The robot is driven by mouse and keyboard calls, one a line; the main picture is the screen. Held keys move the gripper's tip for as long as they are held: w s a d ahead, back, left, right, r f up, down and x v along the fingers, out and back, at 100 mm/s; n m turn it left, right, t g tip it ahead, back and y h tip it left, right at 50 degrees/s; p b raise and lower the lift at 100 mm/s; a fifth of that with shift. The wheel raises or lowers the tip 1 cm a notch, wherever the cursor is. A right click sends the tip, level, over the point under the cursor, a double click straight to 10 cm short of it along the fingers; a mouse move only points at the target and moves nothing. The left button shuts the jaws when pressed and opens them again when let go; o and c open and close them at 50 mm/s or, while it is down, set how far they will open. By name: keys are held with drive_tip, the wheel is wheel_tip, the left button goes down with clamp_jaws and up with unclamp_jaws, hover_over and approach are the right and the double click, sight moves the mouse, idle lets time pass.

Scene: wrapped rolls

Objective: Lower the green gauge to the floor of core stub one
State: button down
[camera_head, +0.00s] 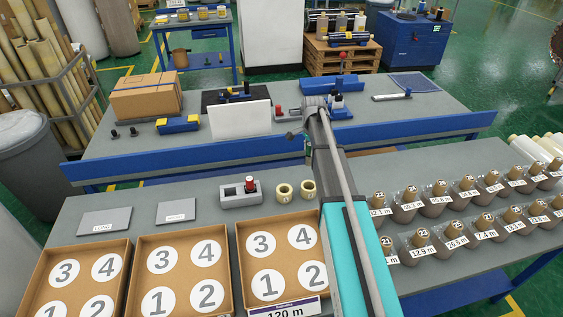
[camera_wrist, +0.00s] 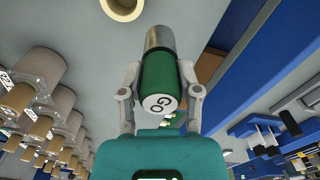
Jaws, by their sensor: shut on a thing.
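The green gauge (camera_wrist: 157,78) shows in the wrist view, with a white end marked GO and a bare metal end pointing to the top of the picture. My gripper (camera_wrist: 160,88) is shut on its green body, one finger on each side. A cream core stub (camera_wrist: 122,8) is partly cut off at the top of the wrist view, apart from the gauge. The head view shows two core stubs (camera_head: 284,193) (camera_head: 307,189) standing side by side on the near table; I cannot read which is one. My arm hides the gripper and gauge there.
A grey block (camera_head: 236,197) with a red-topped gauge (camera_head: 250,183) stands left of the stubs. Numbered cardboard trays (camera_head: 234,261) lie in front. Several wrapped rolls (camera_head: 433,201) stand to the right. A blue rail (camera_head: 230,151) runs behind.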

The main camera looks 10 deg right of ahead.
drive_tip(key=s+a+n, duration=0.3)
drive_tip(key=s+a, duration=0.3)
drive_tip(key=a, duration=0.5)
drive_tip(key=shift+a+r+p, duration=0.15)
drive_tip(key=shift+r+p, duration=0.25)
drive_tip(key=shift+r, duration=0.05)
drive_tip(key=shift+f, duration=0.15)
wheel_tip(320, 180, down, 8)
drive_tip(key=b, duration=0.9)
drive_tip(key=shift+f, duration=0.25)
drive_tip(key=shift+f+b, duration=1.25)
drive_tip(key=shift+f, duration=0.1)
idle(1.3)
drive_tip(key=shift+c, duration=1.1)
unclamp_jaws()
drive_tip(key=shift+r, duration=0.1)
